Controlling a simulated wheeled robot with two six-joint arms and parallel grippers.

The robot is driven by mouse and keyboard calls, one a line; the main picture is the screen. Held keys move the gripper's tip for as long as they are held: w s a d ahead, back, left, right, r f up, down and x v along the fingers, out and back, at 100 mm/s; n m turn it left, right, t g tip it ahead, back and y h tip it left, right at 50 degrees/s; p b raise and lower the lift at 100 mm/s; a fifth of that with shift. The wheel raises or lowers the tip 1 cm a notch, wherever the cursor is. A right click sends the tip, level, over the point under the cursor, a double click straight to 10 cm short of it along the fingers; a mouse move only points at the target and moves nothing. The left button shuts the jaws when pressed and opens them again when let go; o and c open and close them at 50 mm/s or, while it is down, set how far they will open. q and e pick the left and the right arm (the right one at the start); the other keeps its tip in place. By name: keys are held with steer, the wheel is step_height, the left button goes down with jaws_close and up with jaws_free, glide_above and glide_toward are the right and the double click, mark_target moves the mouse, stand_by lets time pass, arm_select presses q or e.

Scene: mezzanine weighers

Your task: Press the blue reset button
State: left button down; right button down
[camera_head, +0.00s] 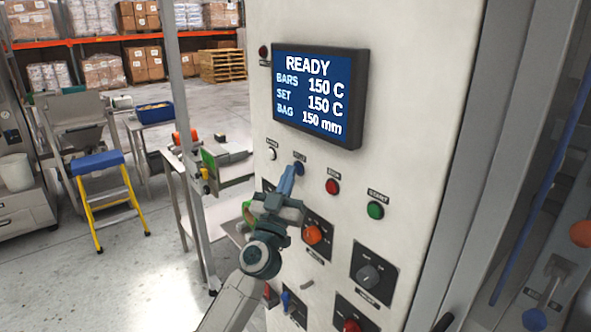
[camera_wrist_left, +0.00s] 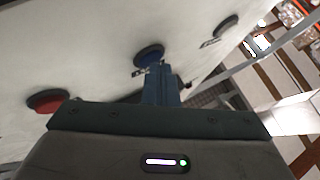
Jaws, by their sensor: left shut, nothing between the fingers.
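The blue reset button (camera_head: 299,168) sits on the pale machine panel, left of a red button, in the head view. In the left wrist view the blue button (camera_wrist_left: 149,55) shows just beyond my fingertips. My left gripper (camera_head: 288,180) is shut and empty, its blue fingers pointing up at the button. The fingers (camera_wrist_left: 161,85) overlap the button's lower edge in the left wrist view. I cannot tell whether they touch it. My right gripper is not in view.
The red button (camera_head: 332,187), green button (camera_head: 375,210) and white button (camera_head: 272,154) are close by. An orange knob (camera_head: 313,234) and a black knob (camera_head: 369,276) are below. A screen (camera_head: 320,95) reading READY is above. A side table (camera_head: 222,170) stands to the left.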

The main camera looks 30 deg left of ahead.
arm_select(q)
steer(key=shift+s+a, duration=0.1)
steer(key=shift+s, duration=0.1)
steer(key=shift+s+a+p, duration=0.25)
steer(key=shift+s+p, duration=0.05)
steer(key=shift+s, duration=0.3)
steer(key=s, duration=0.1)
steer(key=s+a, duration=0.1)
steer(key=s, duration=0.1)
steer(key=s+p, duration=0.1)
steer(key=shift+s+a, duration=0.3)
steer(key=shift+a, duration=0.1)
stand_by(0.7)
